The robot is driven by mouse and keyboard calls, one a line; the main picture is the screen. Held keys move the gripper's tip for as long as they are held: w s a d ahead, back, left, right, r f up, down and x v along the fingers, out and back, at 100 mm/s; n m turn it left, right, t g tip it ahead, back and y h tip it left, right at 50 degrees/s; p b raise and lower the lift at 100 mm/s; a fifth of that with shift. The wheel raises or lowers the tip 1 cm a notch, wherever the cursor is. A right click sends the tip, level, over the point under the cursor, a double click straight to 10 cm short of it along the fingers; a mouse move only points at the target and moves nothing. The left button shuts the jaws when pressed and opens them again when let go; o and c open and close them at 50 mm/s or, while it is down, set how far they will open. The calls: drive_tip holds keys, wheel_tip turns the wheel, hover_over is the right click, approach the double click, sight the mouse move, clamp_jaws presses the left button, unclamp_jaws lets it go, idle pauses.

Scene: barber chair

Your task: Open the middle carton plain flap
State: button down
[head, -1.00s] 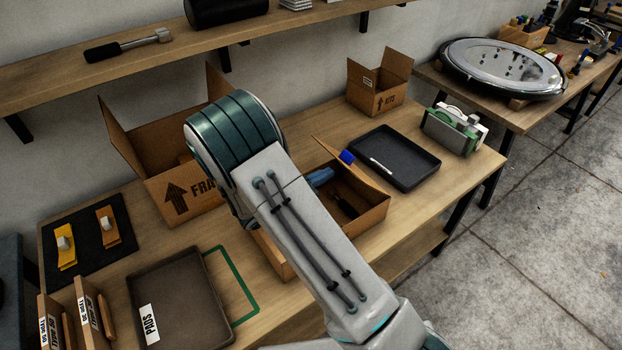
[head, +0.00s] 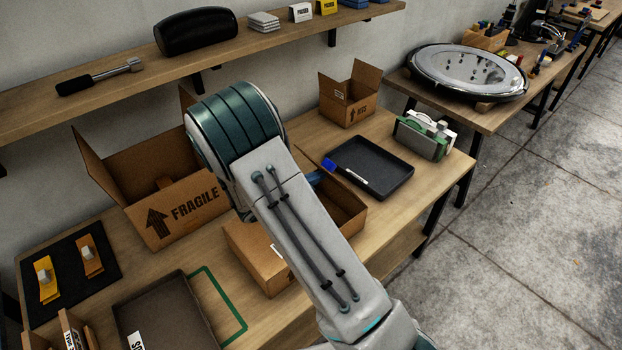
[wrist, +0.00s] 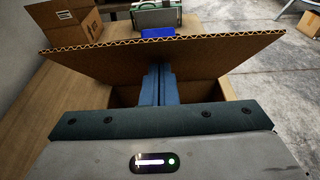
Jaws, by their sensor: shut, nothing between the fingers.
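The middle carton (head: 262,262) is a brown box on the bench, partly hidden behind my arm in the head view. In the wrist view a plain brown flap (wrist: 100,62) with a corrugated top edge stands tilted up across the carton's far side. A blue tab (wrist: 158,32) shows just above that edge, and also in the head view (head: 329,165). My gripper (wrist: 160,70) is shut and empty, its blue fingers over the carton's opening and near the flap's inner face. Whether they touch it I cannot tell. My arm hides most of the gripper in the head view.
A FRAGILE carton (head: 185,205) stands open at left, a smaller open carton (head: 350,98) at the back. A brown tray (head: 165,315) is at front left.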

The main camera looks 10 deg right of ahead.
sight(326, 165)
drive_tip(key=shift+w+d+r+g+y+p, duration=0.2)
drive_tip(key=shift+d+r+y+p, duration=0.15)
drive_tip(key=shift+d+r+y, duration=0.15)
drive_tip(key=shift+w+d+r+g+y+p, duration=0.2)
drive_tip(key=shift+d+r+y+p, duration=0.15)
drive_tip(key=shift+r, duration=0.2)
drive_tip(key=shift+w+d+r+b, duration=0.15)
drive_tip(key=shift+w+d+b, duration=0.05)
drive_tip(key=shift+d, duration=0.2)
drive_tip(key=shift+w+d+r+b, duration=0.15)
drive_tip(key=shift+w+d, duration=0.05)
drive_tip(key=shift+d, duration=0.2)
drive_tip(key=shift+r, duration=0.1)
drive_tip(key=shift+r+p, duration=0.6)
drive_tip(key=shift+r, duration=0.15)
